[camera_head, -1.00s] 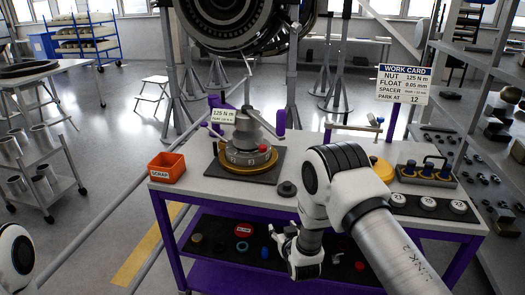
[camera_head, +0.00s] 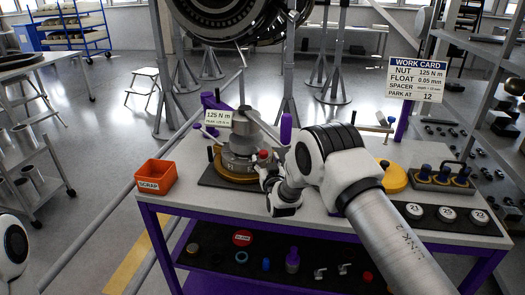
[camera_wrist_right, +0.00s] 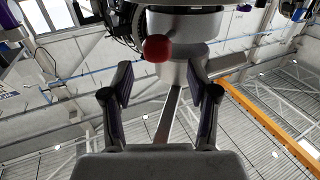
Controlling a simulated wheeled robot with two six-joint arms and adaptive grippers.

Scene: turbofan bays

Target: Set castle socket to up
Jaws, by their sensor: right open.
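A round grey metal fixture (camera_head: 240,150) stands on a dark mat on the bench, with a gold ring at its base and a tag reading 125 N m. A small red knob (camera_head: 263,154) sticks out of its side toward my right gripper (camera_head: 264,180). In the wrist view the red knob (camera_wrist_right: 157,48) lies just beyond and between the open fingertips of the right gripper (camera_wrist_right: 160,74), in front of a metal cylinder (camera_wrist_right: 184,25). I see no grip on it. I cannot tell which part is the castle socket. My left gripper is out of view.
An orange scrap bin (camera_head: 156,175) sits at the bench's left edge. A yellow round part (camera_head: 392,178), a rack with blue-topped parts (camera_head: 442,178) and white numbered discs (camera_head: 448,214) are at the right. A work card (camera_head: 417,79) stands behind. The lower shelf holds small parts.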

